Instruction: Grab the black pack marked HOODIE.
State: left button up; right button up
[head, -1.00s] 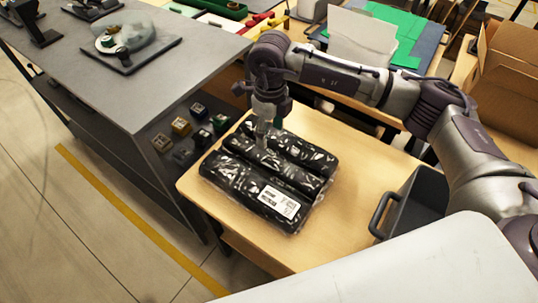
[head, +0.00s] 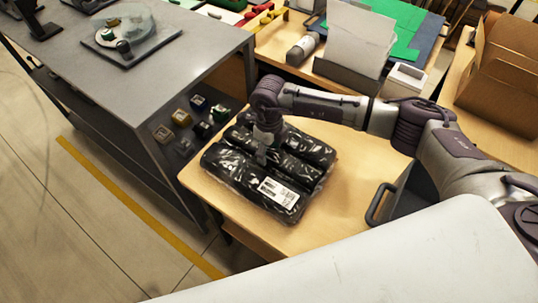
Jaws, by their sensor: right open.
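Black, plastic-wrapped packs lie side by side on the light wood table (head: 335,215). The front pack (head: 228,172) has a white label (head: 278,192) near its right end; its print is too small to read. Behind it lie a middle pack (head: 292,168) and a back pack (head: 308,147). I cannot tell which one is marked HOODIE. My right gripper (head: 261,158) points down over the packs, close above the middle and front ones. It is open, and its fingertips are hard to make out against the black wrap. My left gripper is out of view.
A dark bin with a handle (head: 378,204) stands at the table's right. A grey workbench (head: 165,75) with small boxes (head: 181,118) on its lower shelf is at the left. A cardboard box (head: 500,75) stands at the back right. The table's front right is clear.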

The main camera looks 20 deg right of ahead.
grip_shut()
jog(key=shift+w+r, duration=0.1)
dwell(0.3)
